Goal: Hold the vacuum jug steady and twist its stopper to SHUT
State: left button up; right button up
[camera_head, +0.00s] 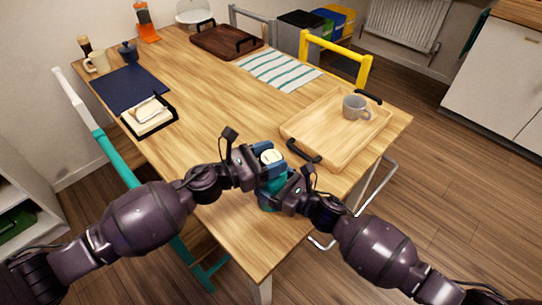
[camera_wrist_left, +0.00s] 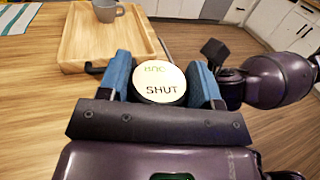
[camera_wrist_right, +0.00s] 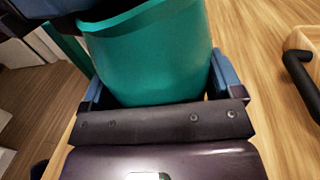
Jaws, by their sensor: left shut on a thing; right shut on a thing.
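The vacuum jug (camera_head: 266,201) has a teal body and stands near the front edge of the wooden table, mostly hidden by my grippers. Its teal body fills the right wrist view (camera_wrist_right: 155,55). The cream round stopper (camera_wrist_left: 159,82) on top reads SHUT on the side near the left wrist camera, with other lettering upside down on the far side. My left gripper (camera_wrist_left: 163,80) is shut on the stopper, one blue finger on each side. My right gripper (camera_wrist_right: 157,80) is shut on the jug's body, lower down, with its blue fingers on both sides.
A wooden tray (camera_head: 309,123) with black handles and a grey mug (camera_head: 355,107) lies right of the jug. A napkin holder (camera_head: 149,117), dark blue mat (camera_head: 124,88), striped cloth (camera_head: 280,70) and dark tray (camera_head: 226,42) lie farther back. The table's middle is clear.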

aim_at(271, 157)
pick_arm(q)
jog(key=m+g+h, duration=0.1)
jog(key=m+g, duration=0.1)
jog(key=g, duration=0.1)
jog(key=m+g, duration=0.2)
jog(key=g, duration=0.1)
jog(key=shift+w+h, duration=0.1)
jog(key=shift+h, duration=0.3)
jog(key=m+g, duration=0.2)
jog(key=g, duration=0.1)
jog(key=m+g, duration=0.2)
jog(key=g, duration=0.2)
jog(key=shift+m, duration=0.3)
jog(key=m+g+y, duration=0.1)
jog(key=m+g, duration=0.1)
jog(key=g, duration=0.1)
jog(key=m+g+y, duration=0.2)
jog(key=g, duration=0.1)
jog(key=shift+d+y, duration=0.1)
jog(key=shift+y, duration=0.2)
jog(key=shift+m+g+y, duration=2.1)
jog(key=shift+y, duration=0.1)
jog(key=o, duration=0.9)
jog(key=shift+r, duration=0.1)
notch_tip(271, 157, up, 10)
jog(key=shift+f, duration=0.1)
